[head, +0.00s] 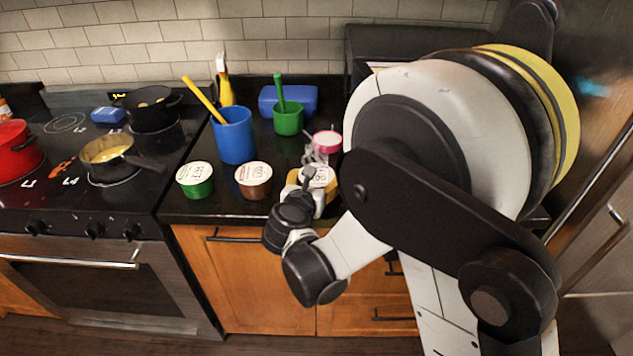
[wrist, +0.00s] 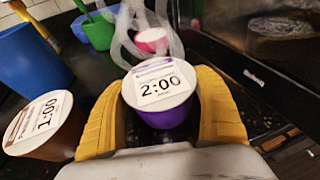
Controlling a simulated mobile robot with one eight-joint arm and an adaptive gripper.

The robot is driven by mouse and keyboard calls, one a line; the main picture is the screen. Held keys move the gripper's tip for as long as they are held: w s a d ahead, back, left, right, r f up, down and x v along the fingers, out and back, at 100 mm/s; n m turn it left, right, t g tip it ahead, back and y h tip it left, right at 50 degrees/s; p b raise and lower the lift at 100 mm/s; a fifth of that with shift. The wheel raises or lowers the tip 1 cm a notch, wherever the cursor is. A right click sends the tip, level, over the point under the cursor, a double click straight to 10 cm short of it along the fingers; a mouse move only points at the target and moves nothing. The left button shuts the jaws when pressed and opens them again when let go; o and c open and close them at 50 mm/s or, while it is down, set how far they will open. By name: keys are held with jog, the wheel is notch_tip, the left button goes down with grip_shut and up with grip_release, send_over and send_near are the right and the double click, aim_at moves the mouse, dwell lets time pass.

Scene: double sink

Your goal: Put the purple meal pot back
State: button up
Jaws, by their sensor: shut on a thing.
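The purple meal pot (wrist: 168,112) has a white lid marked 2:00. In the wrist view it sits upright between the two yellow fingers of my gripper (wrist: 160,82), which are shut on its sides. In the head view my gripper (head: 312,180) is over the front of the counter, and only the pot's white lid (head: 320,176) shows clearly, its body hidden by the fingers and arm. I cannot tell whether the pot touches the counter.
A brown pot (head: 253,180) and a green pot (head: 195,180) stand to the left. Behind are a pink-rimmed pot (head: 327,141), a blue cup (head: 233,136), a green cup (head: 288,118) and a blue box (head: 270,98). A black microwave (wrist: 270,60) is close on the right.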

jog(key=shift+r, duration=0.1)
jog(key=shift+f, duration=0.2)
jog(key=o, duration=1.4)
jog(key=shift+o, duration=0.2)
jog(key=shift+r, duration=0.25)
jog(key=p+v, duration=0.3)
jog(key=v, duration=0.9)
